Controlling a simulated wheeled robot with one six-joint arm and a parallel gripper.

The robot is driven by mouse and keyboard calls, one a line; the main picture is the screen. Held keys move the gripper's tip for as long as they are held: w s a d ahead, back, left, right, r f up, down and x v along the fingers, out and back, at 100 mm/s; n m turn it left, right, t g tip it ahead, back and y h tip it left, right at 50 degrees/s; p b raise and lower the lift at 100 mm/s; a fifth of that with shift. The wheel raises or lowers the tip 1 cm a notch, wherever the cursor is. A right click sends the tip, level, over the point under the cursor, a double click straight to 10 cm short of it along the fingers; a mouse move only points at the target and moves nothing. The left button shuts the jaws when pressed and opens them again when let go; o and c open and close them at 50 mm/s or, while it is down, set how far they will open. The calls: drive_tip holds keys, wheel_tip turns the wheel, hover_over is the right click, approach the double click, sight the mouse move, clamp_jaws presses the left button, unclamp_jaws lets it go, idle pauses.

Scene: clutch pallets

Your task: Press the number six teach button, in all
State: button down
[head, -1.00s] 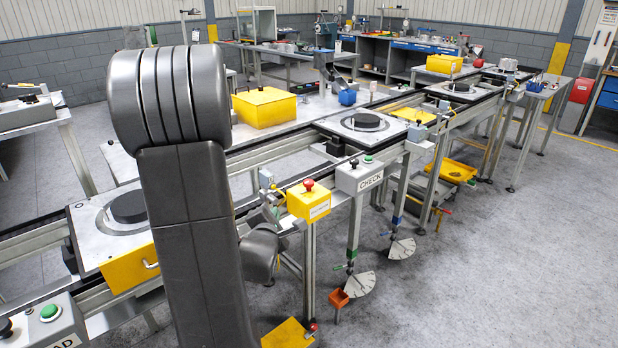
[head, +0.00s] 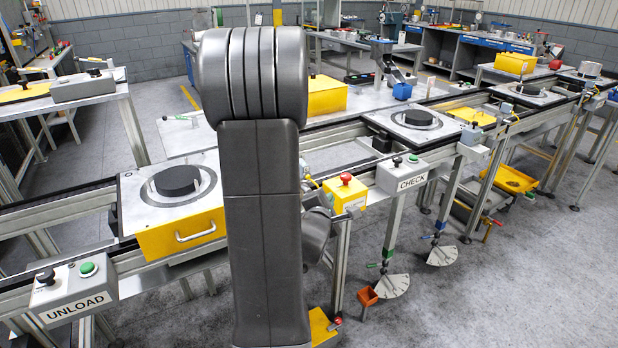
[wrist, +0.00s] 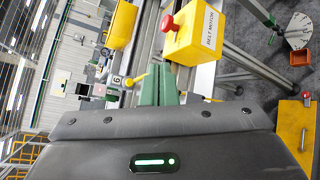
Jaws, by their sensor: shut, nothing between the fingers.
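A white tag with the number 6 (wrist: 116,80) shows in the wrist view, left of my gripper. A small yellow rounded part (wrist: 136,80) sits between the tag and my fingers; I cannot tell if it is a button. My gripper (wrist: 160,72) has green fingers, shut together with nothing held. The fingers point toward the yellow belt motor box (wrist: 193,38) and its red mushroom button (wrist: 168,23).
The belt motor box (head: 342,196) stands just right of my arm in the head view. The CHECK box (head: 402,174) is further right, the UNLOAD box (head: 72,292) at lower left. A pallet with a black disc (head: 130,200) lies on the conveyor.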

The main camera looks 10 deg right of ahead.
drive_tip(key=w+a+p, duration=0.2)
drive_tip(key=w, duration=0.5)
drive_tip(key=shift+w+a, duration=0.25)
drive_tip(key=shift+a, duration=0.1)
drive_tip(key=shift+w+p, duration=0.1)
drive_tip(key=shift+p, duration=0.3)
idle(1.4)
drive_tip(key=shift+w+a, duration=0.15)
drive_tip(key=shift+w, duration=0.15)
drive_tip(key=shift+w+a+p, duration=0.15)
drive_tip(key=shift+w+p, duration=0.2)
drive_tip(key=shift+w, duration=0.1)
idle(0.7)
drive_tip(key=shift+s, duration=0.1)
drive_tip(key=shift+s+d, duration=0.25)
drive_tip(key=shift+s, duration=0.5)
drive_tip(key=s, duration=0.1)
drive_tip(key=s+d+b, duration=0.1)
drive_tip(key=s, duration=0.1)
drive_tip(key=s+b, duration=0.1)
drive_tip(key=shift+s+d, duration=0.35)
drive_tip(key=shift+d, duration=0.05)
